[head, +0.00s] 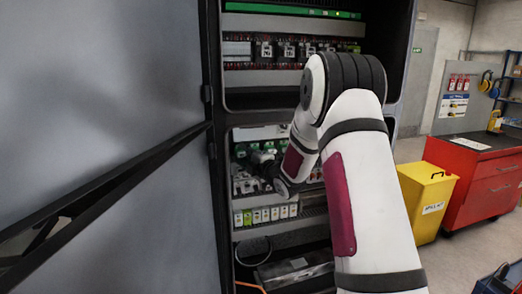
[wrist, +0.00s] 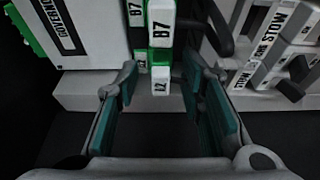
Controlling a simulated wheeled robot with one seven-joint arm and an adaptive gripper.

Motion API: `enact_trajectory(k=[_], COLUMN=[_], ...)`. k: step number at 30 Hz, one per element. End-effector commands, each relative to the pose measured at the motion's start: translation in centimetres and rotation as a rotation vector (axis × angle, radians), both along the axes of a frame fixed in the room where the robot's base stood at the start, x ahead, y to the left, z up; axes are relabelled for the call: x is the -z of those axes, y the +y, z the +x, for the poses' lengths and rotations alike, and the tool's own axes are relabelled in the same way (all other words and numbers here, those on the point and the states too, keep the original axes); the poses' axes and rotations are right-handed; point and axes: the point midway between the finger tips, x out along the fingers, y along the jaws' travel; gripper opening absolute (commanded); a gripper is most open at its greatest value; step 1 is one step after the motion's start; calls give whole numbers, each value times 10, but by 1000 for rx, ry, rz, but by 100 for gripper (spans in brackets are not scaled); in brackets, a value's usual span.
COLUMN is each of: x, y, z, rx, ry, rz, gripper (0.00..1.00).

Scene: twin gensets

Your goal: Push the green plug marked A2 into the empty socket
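In the wrist view, a small block with a green part (wrist: 160,56) and a white face marked A2 (wrist: 160,81) lies straight ahead, just beyond and between my fingertips. I cannot make out an empty socket in either view.
A white block marked B7 (wrist: 161,22) stands right behind the A2 block. A pale box (wrist: 82,35) is close on the left, labelled STOW blocks (wrist: 270,35) on the right. In the head view, a grey cabinet door (head: 100,140) stands left; a yellow bin (head: 425,200) stands right.

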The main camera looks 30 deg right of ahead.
Motion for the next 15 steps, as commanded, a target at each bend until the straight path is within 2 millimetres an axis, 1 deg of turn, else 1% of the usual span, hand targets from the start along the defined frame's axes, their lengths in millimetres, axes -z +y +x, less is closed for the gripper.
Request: enact_trajectory(k=[5,8,11,15], x=[1,1,1,0], y=[0,-1,-1,-3], z=[-1,-8,-22,-51], rx=[0,0,1,3], ry=[3,2,3,2], rz=[1,0,0,0], gripper=[36,36,36,36])
